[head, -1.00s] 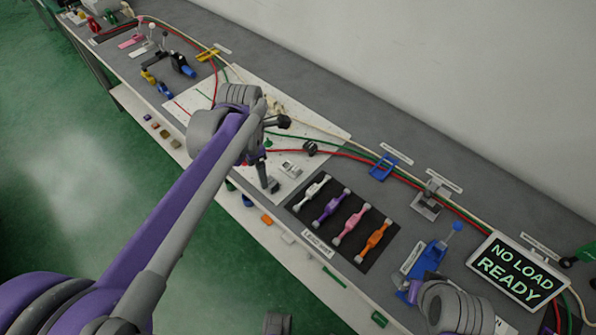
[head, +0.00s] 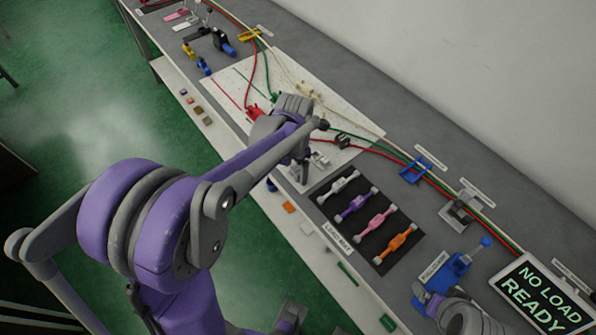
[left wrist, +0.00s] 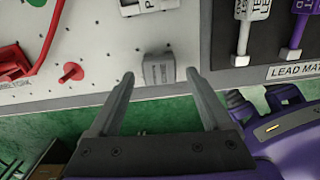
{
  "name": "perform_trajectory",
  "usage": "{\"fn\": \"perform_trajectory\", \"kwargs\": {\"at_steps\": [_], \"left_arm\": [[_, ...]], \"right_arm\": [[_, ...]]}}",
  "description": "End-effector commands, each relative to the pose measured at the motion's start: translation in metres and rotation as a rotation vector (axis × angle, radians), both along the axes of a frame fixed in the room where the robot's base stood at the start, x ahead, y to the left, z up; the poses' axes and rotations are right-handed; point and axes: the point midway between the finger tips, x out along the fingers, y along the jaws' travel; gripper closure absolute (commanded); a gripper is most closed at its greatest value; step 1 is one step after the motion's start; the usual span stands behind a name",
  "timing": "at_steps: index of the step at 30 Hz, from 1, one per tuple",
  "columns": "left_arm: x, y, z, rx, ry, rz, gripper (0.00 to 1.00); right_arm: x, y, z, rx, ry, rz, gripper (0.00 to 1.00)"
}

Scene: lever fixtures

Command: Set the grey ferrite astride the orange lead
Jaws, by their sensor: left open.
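The grey ferrite (left wrist: 158,69) is a small ribbed grey block near the front edge of the white board. In the left wrist view it shows between the tips of my open left gripper (left wrist: 160,76). I cannot tell whether the fingers touch it. In the head view my left gripper (head: 302,172) points down at the board's near edge and hides that spot. The orange lead (head: 400,238) lies at the right end of the black lead mat (head: 339,212). My right wrist (head: 462,314) shows at lower right; its fingers cannot be made out.
White (head: 345,183), purple (head: 355,203) and pink (head: 376,221) leads lie beside the orange one. A blue fixture (head: 450,270) and the READY screen (head: 543,295) stand further right. Red and green cables run along the bench. A red plug (left wrist: 12,62) is on the board.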

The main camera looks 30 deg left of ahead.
Motion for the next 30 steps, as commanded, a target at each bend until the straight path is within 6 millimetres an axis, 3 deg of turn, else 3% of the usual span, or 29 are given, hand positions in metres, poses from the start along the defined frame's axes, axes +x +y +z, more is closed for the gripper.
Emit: {"fn": "perform_trajectory", "kwargs": {"at_steps": [3, 10, 24, 30], "left_arm": [[-0.0001, -0.0002, -0.0106, 0.000, 0.000, 0.000, 0.18], [-0.0002, -0.0001, -0.0119, 0.000, 0.000, 0.000, 0.18], [-0.0001, 0.0000, -0.0116, 0.000, 0.000, 0.000, 1.00], [-0.0001, 0.0000, -0.0115, 0.000, 0.000, 0.000, 1.00]], "right_arm": [[-0.0002, 0.0000, -0.0013, 0.000, 0.001, 0.000, 0.09], [-0.0002, 0.0000, -0.0012, 0.000, 0.001, 0.000, 0.09], [-0.0002, 0.0000, -0.0012, 0.000, 0.001, 0.000, 0.09], [-0.0002, 0.0000, -0.0012, 0.000, 0.000, 0.000, 0.09]]}}
